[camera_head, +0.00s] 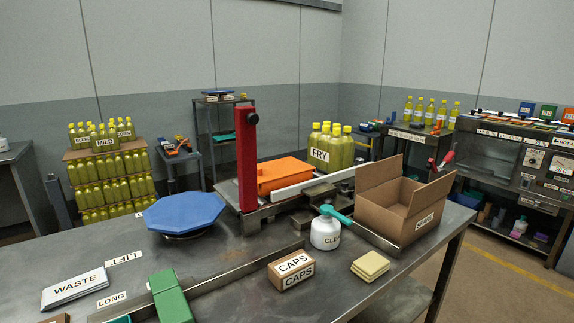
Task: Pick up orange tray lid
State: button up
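The orange tray lid (282,168) shows in the head view as a flat orange top on an orange tray, near the far side of the metal table (225,275). It sits just right of a tall red post (246,165) and behind a pale horizontal bar (325,182). The bar hides part of the tray's lower front. I cannot tell whether the lid is separate from the tray below it. My gripper is not in view.
Yellow bottles labelled FRY (330,148) stand behind and right of the orange tray. A blue octagonal plate (185,212) lies left of the post. A white CLE-labelled container (325,232), a CAPS box (291,270) and an open cardboard box (405,205) stand in front and right.

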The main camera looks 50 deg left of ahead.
aim_at(268, 171)
jog(key=i+u, duration=0.3)
jog(key=i+l+u, duration=0.15)
jog(key=i+u, duration=0.2)
jog(key=i, duration=0.15)
jog(key=i+u, duration=0.15)
jog(key=u, duration=0.25)
jog(key=i+u, duration=0.2)
jog(key=u, duration=0.25)
jog(key=i+u, duration=0.15)
jog(key=u, duration=0.25)
jog(key=i+l+u, duration=0.1)
jog(key=u, duration=0.35)
jog(key=i+l+u, duration=0.2)
jog(key=i+u, duration=0.25)
jog(key=k, duration=0.1)
